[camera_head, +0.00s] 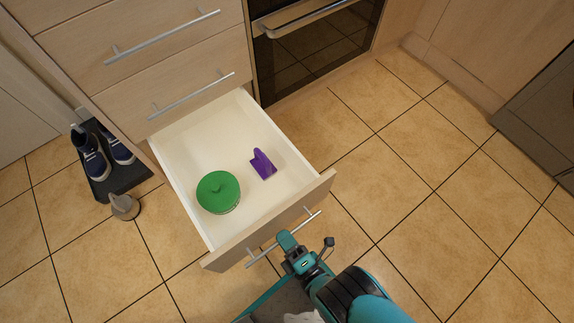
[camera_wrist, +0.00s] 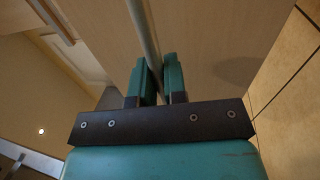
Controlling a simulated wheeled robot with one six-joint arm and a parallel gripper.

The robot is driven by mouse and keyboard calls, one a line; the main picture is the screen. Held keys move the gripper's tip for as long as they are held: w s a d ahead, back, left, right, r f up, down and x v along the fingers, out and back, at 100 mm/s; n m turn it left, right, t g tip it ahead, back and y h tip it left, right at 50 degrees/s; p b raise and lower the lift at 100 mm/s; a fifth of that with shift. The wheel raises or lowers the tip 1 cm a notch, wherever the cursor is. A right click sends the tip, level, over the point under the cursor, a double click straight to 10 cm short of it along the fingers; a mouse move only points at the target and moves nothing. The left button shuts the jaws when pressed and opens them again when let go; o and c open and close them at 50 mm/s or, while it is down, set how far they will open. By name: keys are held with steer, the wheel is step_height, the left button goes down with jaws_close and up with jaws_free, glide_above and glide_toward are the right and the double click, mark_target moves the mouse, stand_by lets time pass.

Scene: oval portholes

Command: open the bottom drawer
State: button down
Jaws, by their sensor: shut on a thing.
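The bottom drawer (camera_head: 267,228) is pulled well out from the wooden cabinet, and its white inside shows in the head view. Its silver bar handle (camera_head: 262,253) runs along the front. A green lidded pot (camera_head: 218,192) and a purple object (camera_head: 263,164) lie inside the drawer.
Two closed drawers (camera_head: 180,85) are above. An oven (camera_head: 310,45) stands to the right of them. Dark shoes on a mat (camera_head: 118,182) and a small beige object (camera_head: 125,207) are on the floor to the left. The tiled floor (camera_head: 400,200) at the right is clear.

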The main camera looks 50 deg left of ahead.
steer(key=shift+d, duration=0.1)
steer(key=c, duration=1.2)
jaws_free()
steer(key=p+v, duration=0.5)
steer(key=v, duration=1.2)
steer(key=shift+d, duration=0.25)
